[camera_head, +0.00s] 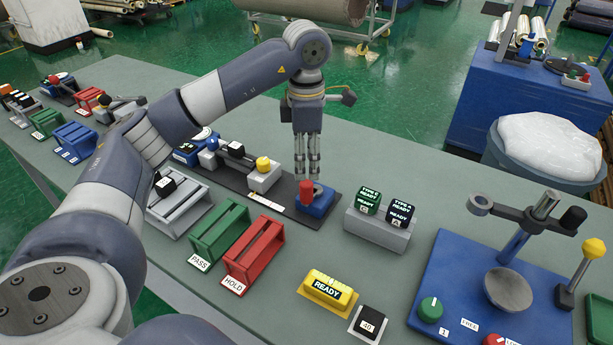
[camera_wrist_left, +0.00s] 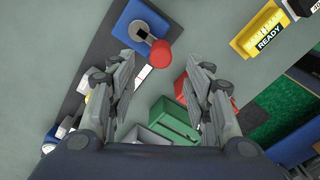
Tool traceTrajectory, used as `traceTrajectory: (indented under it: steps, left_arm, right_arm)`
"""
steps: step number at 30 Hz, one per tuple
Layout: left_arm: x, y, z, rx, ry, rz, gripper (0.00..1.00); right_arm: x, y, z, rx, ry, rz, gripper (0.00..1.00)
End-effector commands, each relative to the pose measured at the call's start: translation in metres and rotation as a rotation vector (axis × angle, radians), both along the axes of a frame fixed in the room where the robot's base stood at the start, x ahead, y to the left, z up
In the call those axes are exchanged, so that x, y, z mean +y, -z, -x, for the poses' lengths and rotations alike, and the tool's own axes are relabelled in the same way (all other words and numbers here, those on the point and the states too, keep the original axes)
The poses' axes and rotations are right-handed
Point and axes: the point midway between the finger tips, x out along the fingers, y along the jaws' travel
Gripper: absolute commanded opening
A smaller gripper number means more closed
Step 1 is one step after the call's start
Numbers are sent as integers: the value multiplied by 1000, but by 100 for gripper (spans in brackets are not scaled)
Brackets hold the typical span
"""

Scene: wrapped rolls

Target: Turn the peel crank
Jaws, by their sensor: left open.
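A small crank with a red knob (camera_head: 306,191) stands on a blue base (camera_head: 318,207) at the right end of a dark strip on the bench. In the left wrist view the red knob (camera_wrist_left: 161,53) sits on a short arm over the blue base (camera_wrist_left: 133,27). My left gripper (camera_head: 307,178) points down directly above the knob in the head view. In the left wrist view its fingers (camera_wrist_left: 168,68) are spread apart, with the knob showing between and beyond them. I cannot tell whether the fingers touch it. My right gripper is not in view.
Green (camera_head: 219,228) and red (camera_head: 254,252) racks marked PASS and HOLD stand in front. A grey block (camera_head: 379,233) with two ready cubes is to the right. A yellow READY block (camera_head: 328,290) lies nearer. A blue board (camera_head: 455,270) with a yellow-knobbed lever fills the right.

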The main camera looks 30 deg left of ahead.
Motion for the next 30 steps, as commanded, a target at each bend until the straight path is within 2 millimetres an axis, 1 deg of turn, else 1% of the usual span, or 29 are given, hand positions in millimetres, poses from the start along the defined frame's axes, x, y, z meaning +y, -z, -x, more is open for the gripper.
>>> traceTrajectory:
  steps: [1, 3, 7, 24, 27, 29, 30]
  left_arm:
    - [0, -9, 0, -3, 0, 0, 46]
    - [-1, -17, -1, -1, 0, 2, 46]
    - [0, -27, 0, 0, 0, 0, 46]
    - [0, -29, 0, 1, 0, 1, 46]
    - [0, -35, 0, 0, 0, 0, 46]
    - [0, -44, 0, 0, 0, 0, 46]
    - [0, -52, 0, 0, 0, 0, 46]
  right_arm:
    - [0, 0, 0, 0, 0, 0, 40]
    - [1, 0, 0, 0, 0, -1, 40]
    - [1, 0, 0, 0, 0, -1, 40]
    - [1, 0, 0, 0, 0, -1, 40]
    - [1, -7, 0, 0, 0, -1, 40]
    - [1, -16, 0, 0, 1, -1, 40]
    - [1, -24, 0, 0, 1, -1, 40]
